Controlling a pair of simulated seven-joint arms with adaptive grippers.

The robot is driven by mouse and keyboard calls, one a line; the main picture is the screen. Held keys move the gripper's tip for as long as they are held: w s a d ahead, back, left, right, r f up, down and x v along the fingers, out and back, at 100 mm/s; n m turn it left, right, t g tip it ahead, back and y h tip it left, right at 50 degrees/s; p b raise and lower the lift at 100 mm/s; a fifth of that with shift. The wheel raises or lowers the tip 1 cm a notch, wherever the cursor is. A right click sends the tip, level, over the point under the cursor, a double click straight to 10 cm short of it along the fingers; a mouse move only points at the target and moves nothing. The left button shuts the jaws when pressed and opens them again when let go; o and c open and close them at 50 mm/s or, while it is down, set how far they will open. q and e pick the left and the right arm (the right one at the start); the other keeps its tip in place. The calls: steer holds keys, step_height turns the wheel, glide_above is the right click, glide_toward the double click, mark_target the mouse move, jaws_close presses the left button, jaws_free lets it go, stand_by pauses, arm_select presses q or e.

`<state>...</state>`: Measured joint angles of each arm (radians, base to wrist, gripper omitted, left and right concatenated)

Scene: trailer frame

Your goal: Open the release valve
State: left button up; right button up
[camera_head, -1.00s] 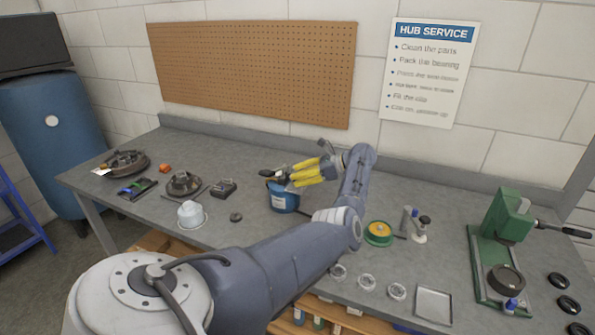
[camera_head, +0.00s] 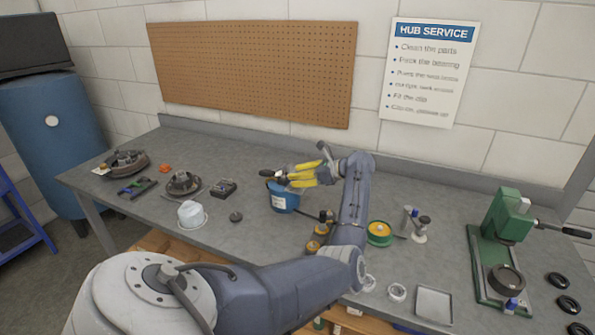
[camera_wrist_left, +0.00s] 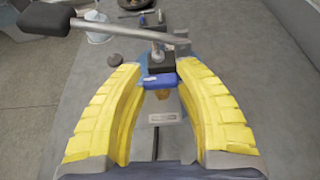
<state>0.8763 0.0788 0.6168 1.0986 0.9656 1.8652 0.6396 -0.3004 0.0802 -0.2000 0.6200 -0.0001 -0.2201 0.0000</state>
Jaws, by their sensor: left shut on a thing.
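A blue can-shaped body (camera_head: 284,202) with a pale label stands on the bench, left of centre. My left gripper (camera_head: 291,178), with yellow fingers, is at its top. In the left wrist view a small blue bar-like part (camera_wrist_left: 160,82), which looks like the valve's handle, lies between the fingertips, and the gripper is shut on it. Behind it are a dark block (camera_wrist_left: 156,62) and a metal lever (camera_wrist_left: 120,30) with a black grip (camera_wrist_left: 45,21). The fingers hide part of the body. My right gripper is not in view.
A white tub (camera_head: 191,214) and a dark puck (camera_head: 236,217) lie to the left. A yellow-green round tin (camera_head: 379,233), a small tool stand (camera_head: 418,228) and a green press (camera_head: 500,235) stand to the right. A metal tray (camera_head: 433,304) lies near the front edge.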

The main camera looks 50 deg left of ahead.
arm_select(q)
steer(key=o, duration=1.2)
steer(key=shift+s+a, duration=0.1)
steer(key=v, duration=1.2)
